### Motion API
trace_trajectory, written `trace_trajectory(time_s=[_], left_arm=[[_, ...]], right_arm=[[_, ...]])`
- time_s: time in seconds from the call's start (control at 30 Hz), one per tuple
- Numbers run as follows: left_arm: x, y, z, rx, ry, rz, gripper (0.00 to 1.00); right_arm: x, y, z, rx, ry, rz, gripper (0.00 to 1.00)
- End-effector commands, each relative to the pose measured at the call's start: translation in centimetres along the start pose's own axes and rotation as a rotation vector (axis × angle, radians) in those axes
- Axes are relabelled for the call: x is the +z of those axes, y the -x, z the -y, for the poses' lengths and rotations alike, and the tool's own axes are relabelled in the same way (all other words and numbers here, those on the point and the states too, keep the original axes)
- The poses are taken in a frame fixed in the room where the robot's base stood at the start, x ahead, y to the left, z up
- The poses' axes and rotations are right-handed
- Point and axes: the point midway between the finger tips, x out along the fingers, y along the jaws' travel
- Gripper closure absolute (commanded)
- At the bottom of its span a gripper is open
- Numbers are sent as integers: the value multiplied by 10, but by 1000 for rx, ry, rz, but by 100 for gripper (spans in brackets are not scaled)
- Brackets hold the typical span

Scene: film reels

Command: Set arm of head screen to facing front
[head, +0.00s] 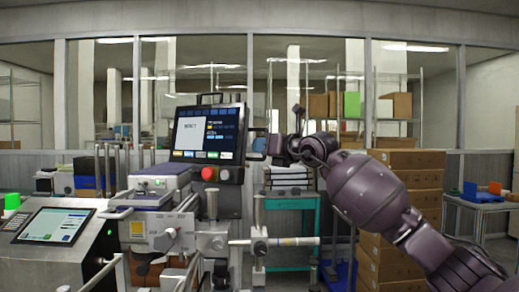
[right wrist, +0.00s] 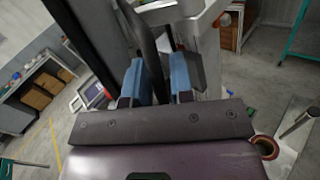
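The head screen (head: 209,133) is a dark monitor with a lit display, left of centre in the head view, on an arm above the machine. It faces roughly toward me, turned slightly. A red button (head: 208,174) is below its display, and a dark handle (head: 257,143) is on its right side. My right gripper (head: 278,146) is beside that handle. In the right wrist view its two blue-padded fingers (right wrist: 160,82) are apart, with a dark bar (right wrist: 153,48) between and beyond them. I cannot tell whether the pads touch it. My left gripper is out of view.
The machine's grey side panel with a tilted touch screen (head: 54,225) is at the lower left. Metal posts and a horizontal rod (head: 290,241) stand below the screen. A teal cart (head: 292,203) and stacked cardboard boxes (head: 405,180) are behind my right arm.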

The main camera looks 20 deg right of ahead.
Motion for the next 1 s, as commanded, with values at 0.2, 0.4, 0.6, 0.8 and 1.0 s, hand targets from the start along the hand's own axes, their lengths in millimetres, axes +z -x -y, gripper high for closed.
trace_trajectory(time_s=[0.2, 0.4, 0.6, 0.8, 1.0], left_arm=[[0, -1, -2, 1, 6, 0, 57], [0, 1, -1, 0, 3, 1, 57], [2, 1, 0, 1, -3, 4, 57], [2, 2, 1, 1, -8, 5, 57], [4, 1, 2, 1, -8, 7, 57]], right_arm=[[0, -14, 0, 0, 0, -1, 78], [0, -15, 0, 0, 1, 0, 78], [0, -14, 0, 0, 1, 0, 93], [0, -14, 0, 0, 1, 0, 100], [0, -14, 1, 6, 1, -3, 100]])
